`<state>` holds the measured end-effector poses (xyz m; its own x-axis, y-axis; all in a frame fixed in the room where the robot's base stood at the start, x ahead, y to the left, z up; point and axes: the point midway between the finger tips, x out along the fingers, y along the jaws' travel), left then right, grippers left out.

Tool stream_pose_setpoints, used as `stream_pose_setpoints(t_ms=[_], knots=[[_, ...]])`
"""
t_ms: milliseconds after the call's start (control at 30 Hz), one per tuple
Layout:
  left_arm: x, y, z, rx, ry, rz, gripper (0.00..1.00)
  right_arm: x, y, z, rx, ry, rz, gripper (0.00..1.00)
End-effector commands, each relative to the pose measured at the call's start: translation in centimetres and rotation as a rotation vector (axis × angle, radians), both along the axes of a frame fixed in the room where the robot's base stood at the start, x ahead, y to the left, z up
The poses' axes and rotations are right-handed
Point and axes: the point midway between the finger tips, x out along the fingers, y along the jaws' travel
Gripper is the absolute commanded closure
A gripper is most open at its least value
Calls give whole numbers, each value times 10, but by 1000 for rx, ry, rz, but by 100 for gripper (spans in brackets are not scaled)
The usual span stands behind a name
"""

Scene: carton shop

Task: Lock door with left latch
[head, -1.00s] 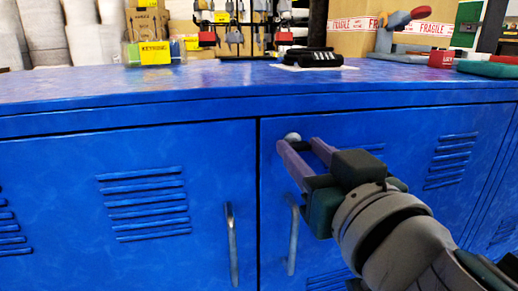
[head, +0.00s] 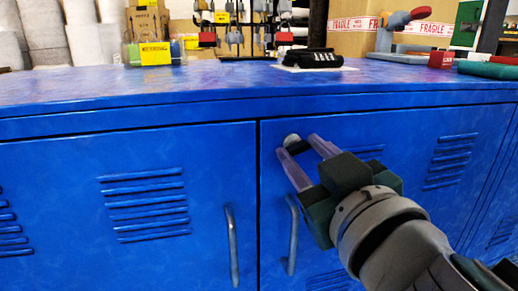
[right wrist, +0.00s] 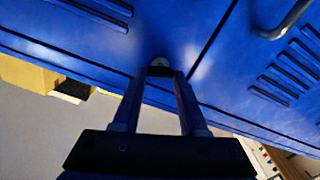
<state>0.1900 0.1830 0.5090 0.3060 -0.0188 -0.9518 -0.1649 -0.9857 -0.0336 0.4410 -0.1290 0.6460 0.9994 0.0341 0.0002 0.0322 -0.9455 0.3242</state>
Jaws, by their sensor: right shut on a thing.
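The latch (head: 292,139) is a small silver round knob with a dark bar, at the upper left corner of the right blue locker door (head: 400,140). My right gripper (head: 298,147) is shut on the latch, with its purple fingers on either side of the dark bar. In the right wrist view, the latch's round end (right wrist: 160,62) shows at the fingertips, and the fingers hide part of it. The door looks closed, level with the left blue door (head: 60,155). My left gripper is not in view.
Two vertical bar handles, the left door's (head: 232,245) and the right door's (head: 292,235), flank the door seam below the latch.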

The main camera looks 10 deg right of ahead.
Motion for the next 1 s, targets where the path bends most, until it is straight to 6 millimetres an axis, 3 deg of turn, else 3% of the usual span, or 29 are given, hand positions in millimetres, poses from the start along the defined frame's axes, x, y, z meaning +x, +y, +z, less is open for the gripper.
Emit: stream_pose_setpoints(t_ms=[1000], knots=[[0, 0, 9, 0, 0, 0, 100, 0, 3, -2, -953, -33, 0, 100]])
